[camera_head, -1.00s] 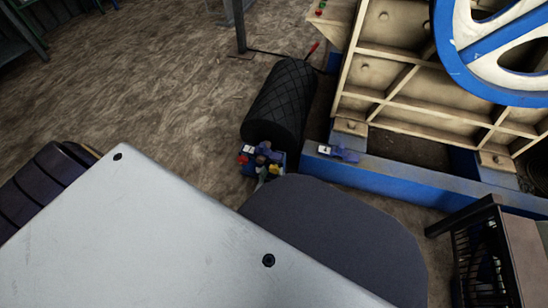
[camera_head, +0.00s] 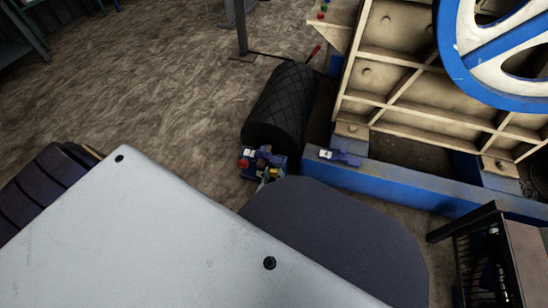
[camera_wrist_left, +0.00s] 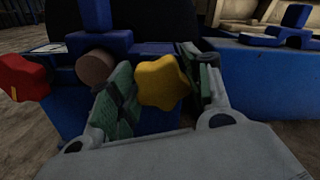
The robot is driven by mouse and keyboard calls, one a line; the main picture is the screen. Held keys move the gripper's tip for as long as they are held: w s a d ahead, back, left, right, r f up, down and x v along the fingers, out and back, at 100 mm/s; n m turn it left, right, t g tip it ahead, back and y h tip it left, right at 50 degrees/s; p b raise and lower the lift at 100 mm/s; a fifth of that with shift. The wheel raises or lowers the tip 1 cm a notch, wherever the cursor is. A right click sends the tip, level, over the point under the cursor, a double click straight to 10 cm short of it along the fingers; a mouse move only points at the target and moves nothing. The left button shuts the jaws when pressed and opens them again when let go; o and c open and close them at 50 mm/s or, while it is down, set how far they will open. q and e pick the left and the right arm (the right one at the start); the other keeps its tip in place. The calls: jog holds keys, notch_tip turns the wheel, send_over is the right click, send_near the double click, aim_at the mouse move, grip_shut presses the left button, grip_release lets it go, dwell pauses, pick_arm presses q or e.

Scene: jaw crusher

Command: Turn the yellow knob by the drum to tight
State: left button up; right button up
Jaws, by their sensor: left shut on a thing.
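The black patterned drum (camera_head: 282,105) lies on its side, with a small blue unit (camera_head: 246,156) at its near end. The yellow lobed knob (camera_wrist_left: 163,82) is on this unit and shows small in the head view (camera_head: 273,172). My left gripper (camera_wrist_left: 160,88) is shut on the yellow knob, with a green-lined finger on each side of it. In the head view my left gripper (camera_head: 266,181) is small and partly hidden by my own body. A red knob (camera_wrist_left: 22,78) sits left of the yellow one. The knob's markings cannot be read. My right gripper is not in view.
The blue base beam (camera_head: 400,188) of the cream-coloured crusher (camera_head: 405,75) runs to the right of the drum, with a small blue fitting (camera_head: 345,159) on it. A dark slatted stand (camera_head: 480,255) is at the lower right. Open floor lies left of the drum.

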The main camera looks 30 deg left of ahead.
pick_arm(q)
jog(key=shift+m, duration=0.3)
jog(key=m, duration=0.5)
jog(key=shift+d+m, duration=0.15)
jog(key=shift+m, duration=0.25)
jog(key=m, duration=0.5)
jog(key=shift+d+f+m, duration=0.1)
jog(key=shift+d+m, duration=0.05)
jog(key=shift+m, duration=0.25)
jog(key=m, duration=0.5)
jog(key=shift+d+f, duration=0.1)
jog(key=m, duration=0.6)
jog(key=shift+f+m, duration=0.15)
jog(key=shift+m, duration=0.15)
jog(key=o, duration=1)
jog(key=shift+o, duration=0.2)
